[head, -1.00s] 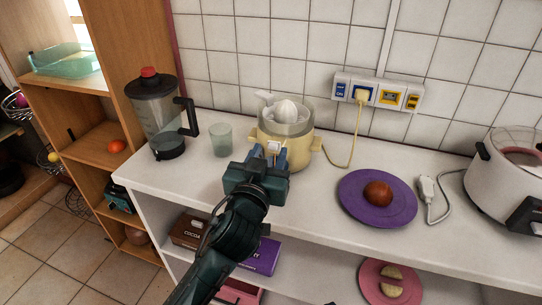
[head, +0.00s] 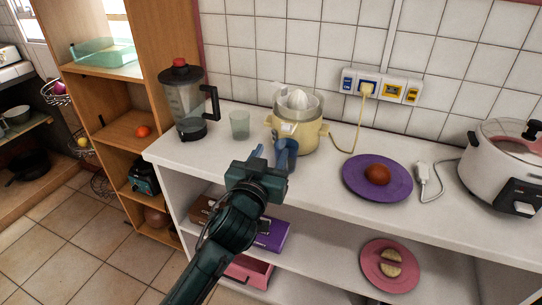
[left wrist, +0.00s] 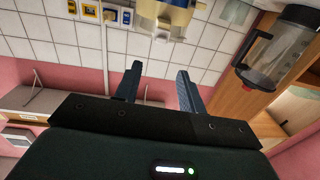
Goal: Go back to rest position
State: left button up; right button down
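The juicer stands upright on the white counter (head: 330,158), apart from the fingers. My right gripper is not in either view.
A blender (head: 190,104) and a glass (head: 239,125) stand left of the juicer. A purple plate (head: 357,183) with a round brown item (head: 377,174) and a white cooker (head: 490,172) stand to the right. A lower shelf holds boxes and a pink plate (head: 373,255). Floor is open at left.

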pick_arm(q)
jog(key=shift+w, duration=0.1)
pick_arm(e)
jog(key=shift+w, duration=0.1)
pick_arm(q)
jog(key=s+a+f+g+p, duration=0.2)
jog(key=s+a+f, duration=0.4)
jog(key=s+f, duration=0.5)
jog(key=s+a+f+g+y+p, duration=0.1)
jog(key=s+a+f+g, duration=0.3)
jog(key=s+f, duration=0.6)
jog(key=s+a+p, duration=0.1)
jog(key=s, duration=0.2)
jog(key=shift+s+a+f+g, duration=0.35)
jog(key=shift+f+g, duration=0.05)
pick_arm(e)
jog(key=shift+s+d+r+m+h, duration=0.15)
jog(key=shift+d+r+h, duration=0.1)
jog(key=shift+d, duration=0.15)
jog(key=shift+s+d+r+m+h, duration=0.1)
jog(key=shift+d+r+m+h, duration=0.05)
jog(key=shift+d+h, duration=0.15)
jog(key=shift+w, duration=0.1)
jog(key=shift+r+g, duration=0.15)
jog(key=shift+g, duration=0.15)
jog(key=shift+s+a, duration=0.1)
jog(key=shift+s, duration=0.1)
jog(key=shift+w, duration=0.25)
